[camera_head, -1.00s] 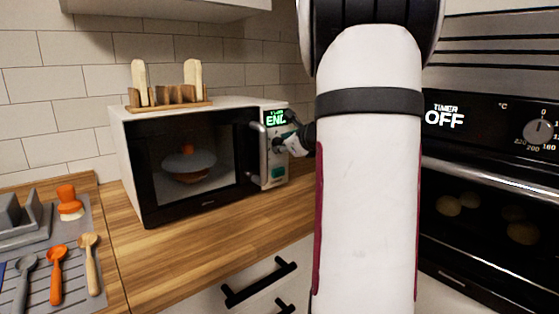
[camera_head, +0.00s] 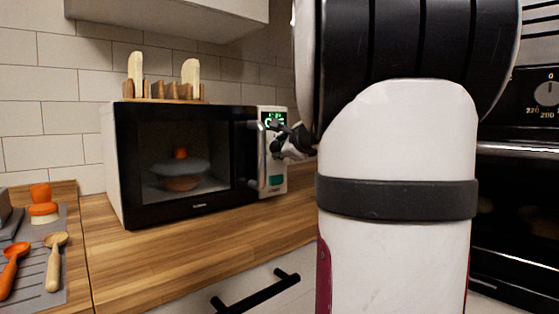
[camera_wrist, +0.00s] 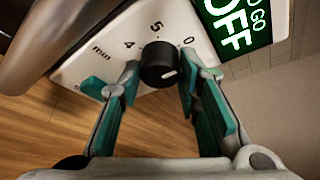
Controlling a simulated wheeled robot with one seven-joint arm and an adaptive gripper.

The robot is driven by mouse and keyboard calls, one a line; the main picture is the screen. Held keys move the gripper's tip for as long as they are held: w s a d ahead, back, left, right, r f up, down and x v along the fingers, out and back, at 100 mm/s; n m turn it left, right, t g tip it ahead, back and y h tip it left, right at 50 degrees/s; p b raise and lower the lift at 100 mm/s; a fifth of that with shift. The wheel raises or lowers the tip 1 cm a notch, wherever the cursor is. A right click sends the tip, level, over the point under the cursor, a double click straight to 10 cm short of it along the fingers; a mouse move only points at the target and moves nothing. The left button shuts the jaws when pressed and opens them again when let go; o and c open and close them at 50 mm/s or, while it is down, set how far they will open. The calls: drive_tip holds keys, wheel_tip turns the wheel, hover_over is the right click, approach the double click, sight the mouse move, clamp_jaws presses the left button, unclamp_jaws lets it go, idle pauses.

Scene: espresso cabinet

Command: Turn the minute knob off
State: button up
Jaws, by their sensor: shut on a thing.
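The black minute knob (camera_wrist: 160,65) sits on the microwave's white panel, with the digits 4, 5 and 0 and "min" printed around it. A white mark shows on its face. My gripper (camera_wrist: 160,85) is shut on the knob, one teal-padded finger on each side. In the head view, my gripper (camera_head: 280,142) is at the microwave's right-hand panel and hides the knob. The display (camera_wrist: 236,22) shows "TO GO OFF" in the wrist view. The microwave (camera_head: 110,165) stands on the counter with its door shut.
The microwave handle (camera_head: 262,157) is just left of my gripper. A wooden toast rack (camera_head: 165,91) stands on the microwave. An oven with a knob (camera_head: 547,94) is at the far right, partly hidden by my arm. Wooden counter (camera_head: 200,235) lies clear in front.

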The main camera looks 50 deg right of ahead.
drive_tip(key=shift+b, duration=0.4)
drive_tip(key=o, duration=1.1)
drive_tip(key=shift+o, duration=0.2)
drive_tip(key=v, duration=1.2)
drive_tip(key=shift+f, duration=0.15)
drive_tip(key=shift+a, duration=0.1)
